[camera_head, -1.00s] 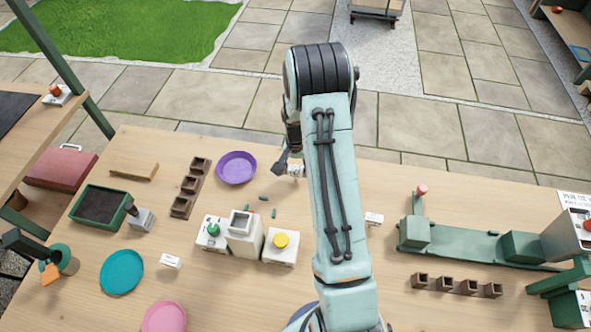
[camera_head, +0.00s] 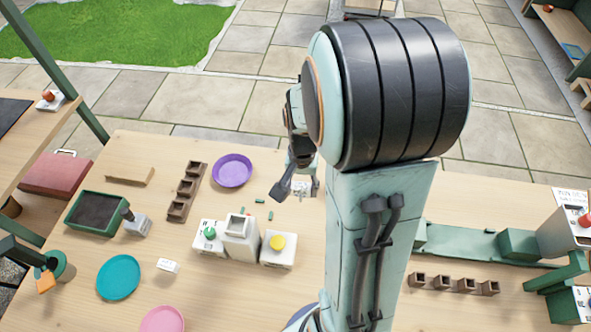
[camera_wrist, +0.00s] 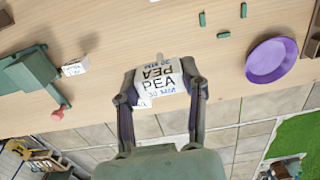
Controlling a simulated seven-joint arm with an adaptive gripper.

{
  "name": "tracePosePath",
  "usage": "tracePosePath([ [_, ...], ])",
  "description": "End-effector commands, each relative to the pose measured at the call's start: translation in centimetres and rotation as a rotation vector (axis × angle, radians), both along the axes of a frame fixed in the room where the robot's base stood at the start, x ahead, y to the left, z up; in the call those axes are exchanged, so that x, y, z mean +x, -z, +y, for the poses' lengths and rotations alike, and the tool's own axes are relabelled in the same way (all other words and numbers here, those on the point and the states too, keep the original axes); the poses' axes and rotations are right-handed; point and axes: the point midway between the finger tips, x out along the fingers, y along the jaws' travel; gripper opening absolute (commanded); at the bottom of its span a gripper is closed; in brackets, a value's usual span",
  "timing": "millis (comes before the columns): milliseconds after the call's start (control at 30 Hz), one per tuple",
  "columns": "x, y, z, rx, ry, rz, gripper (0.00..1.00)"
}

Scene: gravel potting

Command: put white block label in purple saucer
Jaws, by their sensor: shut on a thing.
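My gripper (camera_wrist: 165,90) is shut on a white block label (camera_wrist: 160,78) with "PEA" lettering, held between its two fingers. In the head view the block (camera_head: 306,188) shows partly behind my arm, to the right of one dark finger. The purple saucer (camera_head: 232,171) lies on the table to the left of my gripper in the head view, and looks empty. In the wrist view the purple saucer (camera_wrist: 272,62) is to the right of the held block, clearly apart from it.
Small green pieces (camera_head: 260,202) lie between the saucer and white containers (camera_head: 240,238). A row of brown pots (camera_head: 185,192) stands left of the saucer. Another white block (camera_head: 168,265) lies near the teal saucer (camera_head: 118,277). A green fixture (camera_wrist: 28,80) is left in the wrist view.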

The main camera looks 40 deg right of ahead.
Motion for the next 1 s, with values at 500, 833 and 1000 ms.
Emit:
tracePosePath([
  [500, 4.9, -2.6, 2.7, -0.007, 0.154, -0.017, 0.20],
  [833, 9.4, -1.2, 7.7, 0.002, 0.005, -0.002, 0.20],
  [1000, 13.5, 0.8, 7.2, 0.002, 0.003, -0.001, 0.20],
])
